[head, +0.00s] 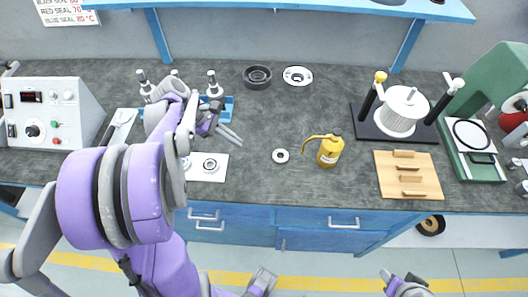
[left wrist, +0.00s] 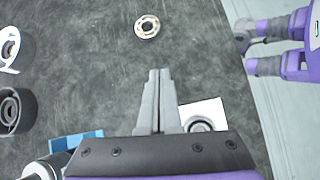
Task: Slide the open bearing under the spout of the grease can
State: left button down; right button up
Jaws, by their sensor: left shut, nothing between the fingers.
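The open bearing (head: 281,156), a small pale ring with a dark centre, lies flat on the dark bench top. It also shows in the left wrist view (left wrist: 147,26), beyond my fingertips. The yellow grease can (head: 329,152) stands to its right, with its thin spout (head: 312,138) curving left. The bearing is left of the spout tip, with a gap between them. My left gripper (head: 238,141) is shut and empty, left of the bearing and apart from it. Its closed fingers show in the left wrist view (left wrist: 159,72). My right gripper (head: 405,287) is partly visible at the bottom edge; its jaws are unclear.
A white plate (head: 218,175) with a ring on it lies beside my left gripper. A dark ring (head: 257,76) and a white ring (head: 298,76) lie behind. A wooden board (head: 430,184) is right of the can. The bench between bearing and can is clear.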

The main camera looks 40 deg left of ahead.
aim_at(285, 155)
pick_arm(q)
jog(key=a+n, duration=0.1)
jog(key=a, duration=0.2)
jog(key=shift+s+f+n+t+h, duration=0.1)
jog(key=shift+n+t+h, duration=0.2)
jog(key=shift+n+h, duration=0.1)
jog(key=x, duration=0.9)
jog(key=shift+d+f+b, duration=0.25)
jog(key=shift+f+b, duration=0.05)
jog(key=w+d, duration=0.2)
jog(key=d, duration=0.1)
jog(key=shift+w+d, duration=0.25)
jog(key=w+d, duration=0.1)
jog(key=d, duration=0.2)
jog(key=w+d, duration=0.1)
jog(key=shift+w+d, duration=0.35)
jog(key=shift+a, duration=0.1)
